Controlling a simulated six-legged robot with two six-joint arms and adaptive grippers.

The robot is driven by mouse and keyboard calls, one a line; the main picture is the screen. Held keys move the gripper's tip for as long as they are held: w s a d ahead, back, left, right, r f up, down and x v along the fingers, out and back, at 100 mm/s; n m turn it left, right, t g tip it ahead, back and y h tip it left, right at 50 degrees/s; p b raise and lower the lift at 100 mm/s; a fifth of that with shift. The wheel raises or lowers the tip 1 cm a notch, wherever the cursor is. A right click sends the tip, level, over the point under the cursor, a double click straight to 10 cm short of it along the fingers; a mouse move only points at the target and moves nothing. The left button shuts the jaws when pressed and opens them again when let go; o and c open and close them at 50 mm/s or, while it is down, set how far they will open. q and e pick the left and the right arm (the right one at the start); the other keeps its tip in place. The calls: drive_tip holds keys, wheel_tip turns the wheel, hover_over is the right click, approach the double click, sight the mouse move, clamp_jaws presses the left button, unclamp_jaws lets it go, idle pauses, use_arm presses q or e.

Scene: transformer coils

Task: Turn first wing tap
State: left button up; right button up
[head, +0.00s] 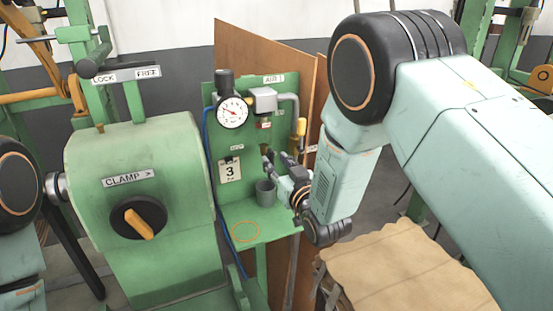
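A green panel (222,95) stands in the middle of the head view, with piping, a gauge and small fittings on it. A yellow handle (301,126) sits upright on its right side, and more yellow shows lower down just above my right gripper. I cannot tell for sure which part is the first wing tap. My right gripper (268,160) is in front of the panel, below the pipe and above a grey cup. Its fingers point up and left; their gap is too small to judge, and I cannot tell whether they touch anything. My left gripper is out of view.
A round gauge (232,112) and a card marked 3 (230,171) are on the panel. The grey cup (265,193) stands on a green shelf (270,228). A green machine with a CLAMP knob (138,218) is at left. A brown-covered stack (395,270) is lower right.

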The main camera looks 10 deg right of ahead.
drive_tip(key=shift+w+a+f, duration=0.1)
drive_tip(key=shift+w, duration=0.35)
drive_tip(key=shift+w+a+f, duration=0.1)
drive_tip(key=shift+w, duration=0.35)
drive_tip(key=shift+a, duration=0.25)
drive_tip(key=shift+s+a+r, duration=0.2)
drive_tip(key=shift+s+r, duration=0.15)
drive_tip(key=shift+s, duration=0.1)
drive_tip(key=shift+d, duration=0.15)
drive_tip(key=shift+c, duration=0.3)
drive_tip(key=shift+w+d+f, duration=0.1)
drive_tip(key=shift+d, duration=0.15)
drive_tip(key=shift+c, duration=0.6)
drive_tip(key=shift+w+d+f, duration=0.1)
drive_tip(key=shift+w+f, duration=0.1)
drive_tip(key=shift+w, duration=0.1)
drive_tip(key=c, duration=0.3)
drive_tip(key=shift+a+r, duration=0.1)
drive_tip(key=shift+a, duration=0.25)
clamp_jaws()
drive_tip(key=shift+d, duration=0.2)
